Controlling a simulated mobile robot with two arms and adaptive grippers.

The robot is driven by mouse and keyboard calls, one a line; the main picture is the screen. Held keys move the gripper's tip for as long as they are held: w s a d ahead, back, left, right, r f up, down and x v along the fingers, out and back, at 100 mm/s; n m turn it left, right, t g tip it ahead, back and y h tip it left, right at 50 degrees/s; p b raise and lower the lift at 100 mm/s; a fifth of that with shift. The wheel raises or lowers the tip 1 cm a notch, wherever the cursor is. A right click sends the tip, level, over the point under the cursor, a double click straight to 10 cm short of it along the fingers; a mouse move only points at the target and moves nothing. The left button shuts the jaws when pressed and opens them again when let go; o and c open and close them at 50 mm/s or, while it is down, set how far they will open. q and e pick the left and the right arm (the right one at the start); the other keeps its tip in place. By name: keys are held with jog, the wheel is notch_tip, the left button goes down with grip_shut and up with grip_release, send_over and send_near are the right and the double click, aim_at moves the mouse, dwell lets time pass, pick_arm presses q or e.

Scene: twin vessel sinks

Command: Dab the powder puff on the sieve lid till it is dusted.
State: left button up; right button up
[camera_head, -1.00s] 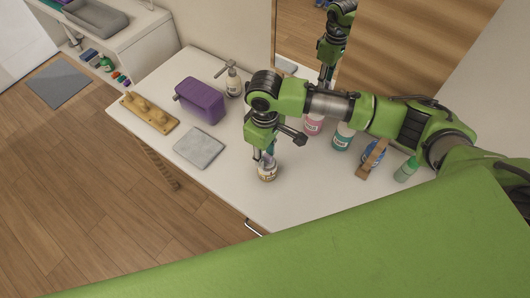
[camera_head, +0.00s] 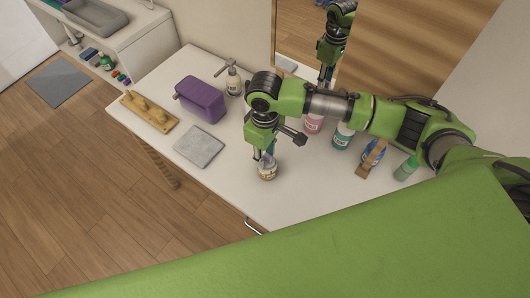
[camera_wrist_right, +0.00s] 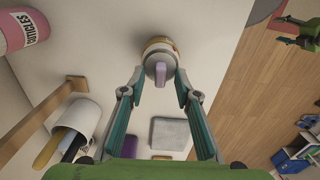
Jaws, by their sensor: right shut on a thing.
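A small round jar (camera_head: 267,173) with a printed label stands near the front edge of the white counter. My right gripper (camera_head: 264,157) is right above it, pointing down. In the right wrist view, a lilac handle (camera_wrist_right: 161,74), seemingly the powder puff's, shows over the grey round top of the jar (camera_wrist_right: 160,46), between the fingers of my right gripper (camera_wrist_right: 160,75). The gripper is shut on the puff. The puff's underside and most of the sieve lid are hidden, so contact and dusting cannot be told.
A purple box (camera_head: 201,99), a soap pump (camera_head: 233,80), a pegged wooden board (camera_head: 150,113) and a grey folded cloth (camera_head: 199,146) stand left of the jar. Pink (camera_head: 314,123) and teal-labelled (camera_head: 342,136) bottles and a green bottle (camera_head: 405,169) stand right. A mirror is behind.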

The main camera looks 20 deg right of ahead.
aim_at(265, 155)
jog(key=shift+s+f+p, duration=0.1)
jog(key=shift+f+p, duration=0.05)
jog(key=shift+p, duration=0.25)
dwell(1.6)
notch_tip(265, 155, up, 7)
jog(key=p, duration=0.8)
jog(key=shift+p, duration=0.4)
dwell(0.3)
